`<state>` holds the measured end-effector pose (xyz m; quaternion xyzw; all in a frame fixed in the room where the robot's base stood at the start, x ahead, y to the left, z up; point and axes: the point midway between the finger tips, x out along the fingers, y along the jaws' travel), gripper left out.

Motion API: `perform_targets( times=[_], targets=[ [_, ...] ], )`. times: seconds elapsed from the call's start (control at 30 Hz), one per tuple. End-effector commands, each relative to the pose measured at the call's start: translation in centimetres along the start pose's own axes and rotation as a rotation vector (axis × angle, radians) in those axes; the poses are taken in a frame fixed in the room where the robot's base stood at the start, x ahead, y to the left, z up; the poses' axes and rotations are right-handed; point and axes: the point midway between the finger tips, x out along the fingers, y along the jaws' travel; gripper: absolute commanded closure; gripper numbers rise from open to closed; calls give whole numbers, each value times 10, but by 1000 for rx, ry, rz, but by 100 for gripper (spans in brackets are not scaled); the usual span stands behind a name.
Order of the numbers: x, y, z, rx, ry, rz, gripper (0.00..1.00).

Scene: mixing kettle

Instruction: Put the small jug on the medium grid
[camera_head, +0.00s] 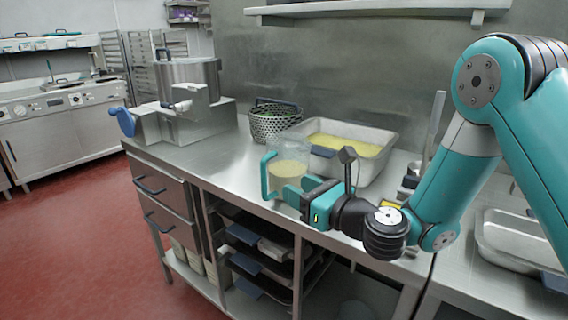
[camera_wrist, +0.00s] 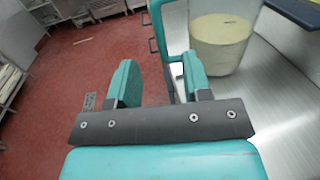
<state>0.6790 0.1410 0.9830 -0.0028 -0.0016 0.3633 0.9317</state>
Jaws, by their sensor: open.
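A clear jug (camera_head: 288,167) with yellowish contents and a teal handle (camera_head: 268,176) stands upright near the front edge of the steel counter. It shows at the upper right of the wrist view (camera_wrist: 222,40), with its handle (camera_wrist: 166,25) to its left. My gripper (camera_head: 284,190) is open, with its fingers close to the jug in the head view. In the wrist view the gripper (camera_wrist: 155,82) has nothing between its teal fingers; the right finger is near the jug's lower part. I cannot tell whether they touch. No grid can be made out for sure.
Behind the jug are a steel pan (camera_head: 350,148) of yellow liquid and a perforated basket (camera_head: 273,122). A steel machine (camera_head: 190,105) with a blue knob stands at the left. Shelves (camera_head: 262,250) with dark trays lie below the counter. The red floor (camera_head: 75,225) is clear.

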Motion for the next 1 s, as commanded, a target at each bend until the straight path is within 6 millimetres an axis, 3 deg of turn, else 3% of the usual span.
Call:
perform_targets(
  times=[0.07, 0.43, 0.87, 1.0],
  targets=[
    [11, 1, 8, 0, 2, 1, 55],
    [47, 1, 7, -2, 2, 3, 55],
    [84, 2, -1, -5, 0, 3, 55],
    [102, 3, -4, -7, -1, 4, 55]
  ],
)
